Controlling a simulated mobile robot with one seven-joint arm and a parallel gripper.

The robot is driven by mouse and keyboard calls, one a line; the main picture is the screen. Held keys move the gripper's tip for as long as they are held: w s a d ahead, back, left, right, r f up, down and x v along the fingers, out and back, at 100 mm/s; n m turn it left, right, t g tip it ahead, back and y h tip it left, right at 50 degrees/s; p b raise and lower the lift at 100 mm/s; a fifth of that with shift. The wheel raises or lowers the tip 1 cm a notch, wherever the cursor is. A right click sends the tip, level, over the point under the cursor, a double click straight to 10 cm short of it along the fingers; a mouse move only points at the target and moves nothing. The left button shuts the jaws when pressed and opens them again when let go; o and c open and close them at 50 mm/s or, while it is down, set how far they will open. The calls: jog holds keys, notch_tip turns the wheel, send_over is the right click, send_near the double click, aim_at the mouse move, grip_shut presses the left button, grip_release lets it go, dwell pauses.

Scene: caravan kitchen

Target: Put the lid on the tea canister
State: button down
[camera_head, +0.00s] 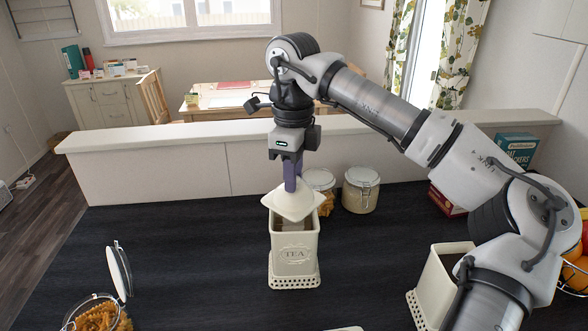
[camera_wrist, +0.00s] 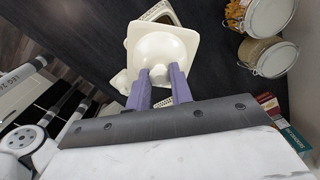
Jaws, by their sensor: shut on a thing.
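The cream tea canister (camera_head: 294,252), with TEA on its front, stands upright on the dark worktop. Its top is open, and part of its dark inside shows. My gripper (camera_head: 291,186) is shut on the cream lid (camera_head: 295,204), which it holds tilted just above the canister's mouth. Whether the lid touches the rim I cannot tell. In the wrist view my gripper's purple fingers (camera_wrist: 158,84) close on the knob of the lid (camera_wrist: 156,48). The lid hides most of the canister, whose rim (camera_wrist: 163,12) shows behind it.
Two glass jars, one with pasta (camera_head: 321,182) and one pale-filled (camera_head: 360,190), stand behind the canister to the right. Another cream canister (camera_head: 437,284) stands at right, partly behind my arm. An open pasta jar (camera_head: 98,312) is at front left. The left worktop (camera_head: 170,235) is clear.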

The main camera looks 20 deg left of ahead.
jog(key=shift+f+b, duration=0.75)
jog(key=shift+f, duration=0.7)
jog(key=shift+f+b, duration=0.3)
jog(key=shift+f, duration=0.25)
dwell(0.4)
jog(key=c, duration=1.5)
grip_release()
jog(key=shift+r+p, duration=3)
jog(key=shift+r, duration=2.55)
